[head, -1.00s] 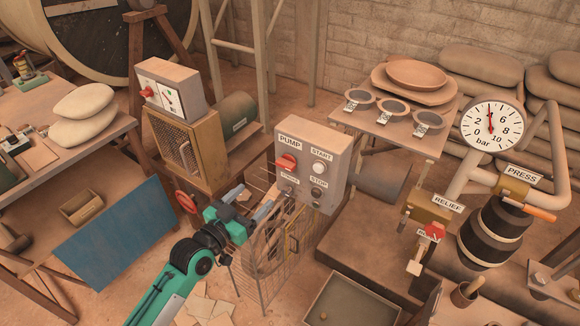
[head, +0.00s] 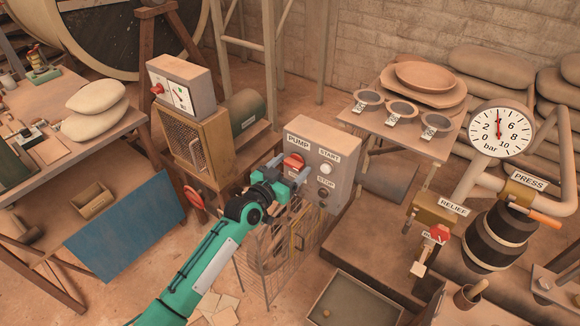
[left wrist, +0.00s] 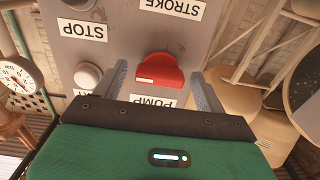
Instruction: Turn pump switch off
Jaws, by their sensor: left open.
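The grey pump box (head: 335,145) stands in the middle of the head view, with a red rotary pump switch (head: 294,161) under the PUMP label. My left gripper (head: 286,170) is right in front of the switch and partly hides the panel's lower left. In the left wrist view, which is upside down, the red switch (left wrist: 160,70) shows between the two grey fingers of my open left gripper (left wrist: 159,78). I cannot tell whether the fingers touch it. My right gripper is not in view.
The white START button (head: 326,169) and dark STOP button (head: 322,194) sit right of the switch. A wire cage (head: 262,275) stands below the box. A pressure gauge (head: 501,131) and RELIEF valve (head: 432,216) are at the right. A workbench (head: 95,150) is at the left.

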